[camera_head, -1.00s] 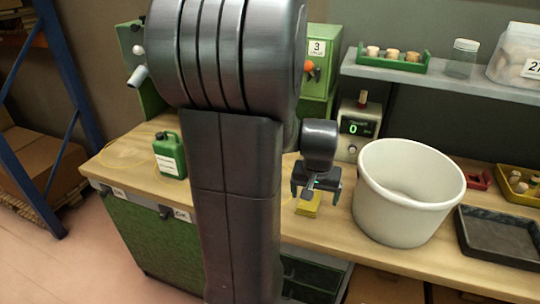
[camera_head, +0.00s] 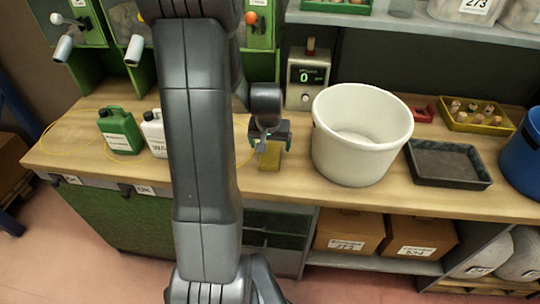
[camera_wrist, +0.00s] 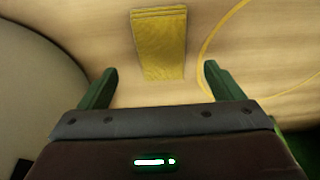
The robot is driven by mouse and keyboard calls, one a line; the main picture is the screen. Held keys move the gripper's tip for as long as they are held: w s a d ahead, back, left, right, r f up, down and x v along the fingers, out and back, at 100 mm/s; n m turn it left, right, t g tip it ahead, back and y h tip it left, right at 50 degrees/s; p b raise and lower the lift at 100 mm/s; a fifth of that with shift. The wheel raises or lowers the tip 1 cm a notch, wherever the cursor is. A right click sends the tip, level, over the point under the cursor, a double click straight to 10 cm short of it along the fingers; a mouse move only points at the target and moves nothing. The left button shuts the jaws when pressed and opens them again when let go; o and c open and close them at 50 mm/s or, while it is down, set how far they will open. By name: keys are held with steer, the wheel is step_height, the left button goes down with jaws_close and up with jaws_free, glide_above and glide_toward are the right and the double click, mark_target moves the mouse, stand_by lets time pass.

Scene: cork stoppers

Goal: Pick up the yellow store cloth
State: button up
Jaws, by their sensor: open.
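The yellow store cloth (camera_head: 269,158) lies folded on the wooden bench, left of the white bucket. In the wrist view the cloth (camera_wrist: 160,45) lies ahead of and between my two green fingers, with bare wood around it. My gripper (camera_head: 268,138) is just above and behind the cloth in the head view, and part of the cloth is hidden by it. In the wrist view my gripper (camera_wrist: 155,85) is open with nothing between its fingers.
The white bucket (camera_head: 362,135) stands close on the right of my gripper. A black tray (camera_head: 447,165) and a yellow tray of corks (camera_head: 478,115) lie farther right. A green canister (camera_head: 120,130) and a white canister (camera_head: 154,133) stand left. A tester (camera_head: 307,77) stands behind.

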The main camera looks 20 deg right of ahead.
mark_target(270, 153)
steer(key=shift+p+x, duration=0.65)
steer(key=shift+x, duration=1.95)
steer(key=shift+a, duration=0.1)
steer(key=c, duration=1.1)
